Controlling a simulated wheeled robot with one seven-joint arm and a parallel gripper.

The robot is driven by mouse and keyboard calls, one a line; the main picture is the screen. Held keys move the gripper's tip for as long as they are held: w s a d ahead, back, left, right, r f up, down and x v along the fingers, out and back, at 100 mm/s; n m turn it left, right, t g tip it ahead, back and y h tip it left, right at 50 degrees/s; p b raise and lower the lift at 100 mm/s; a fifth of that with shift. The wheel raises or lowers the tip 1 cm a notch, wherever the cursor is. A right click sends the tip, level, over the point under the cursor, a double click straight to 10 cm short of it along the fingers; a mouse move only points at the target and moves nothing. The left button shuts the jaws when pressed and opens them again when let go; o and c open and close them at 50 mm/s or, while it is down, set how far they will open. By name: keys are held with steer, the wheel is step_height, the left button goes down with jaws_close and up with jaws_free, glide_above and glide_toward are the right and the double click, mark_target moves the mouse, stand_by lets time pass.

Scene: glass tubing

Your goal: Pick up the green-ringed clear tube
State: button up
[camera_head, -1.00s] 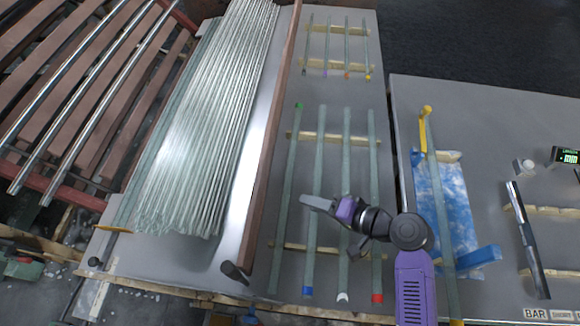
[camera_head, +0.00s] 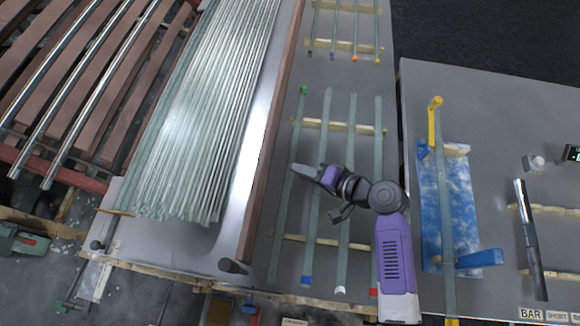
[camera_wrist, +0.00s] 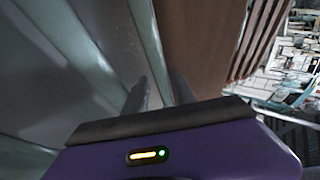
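The green-ringed clear tube (camera_head: 282,220) is the leftmost of the row of tubes on the table, with its green ring at the far end. It lies across two wooden strips. My gripper (camera_head: 297,169) has its fingertips at the middle of this tube in the head view. In the wrist view the two fingers of my gripper (camera_wrist: 158,88) are apart, and a clear tube (camera_wrist: 149,45) runs down the picture toward the gap between them. The frames do not show clearly whether the fingers straddle it. No contact can be made out.
Other tubes, including a blue-ringed one (camera_head: 310,220), lie just right. A brown rail (camera_head: 268,160) runs close on the left, with a dense stack of glass tubes (camera_head: 205,120) beyond it. The wooden strips (camera_head: 337,126) raise the tubes off the tabletop.

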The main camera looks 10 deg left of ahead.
steer(key=shift+x, duration=1.35)
jaws_close()
step_height(320, 180, up, 20)
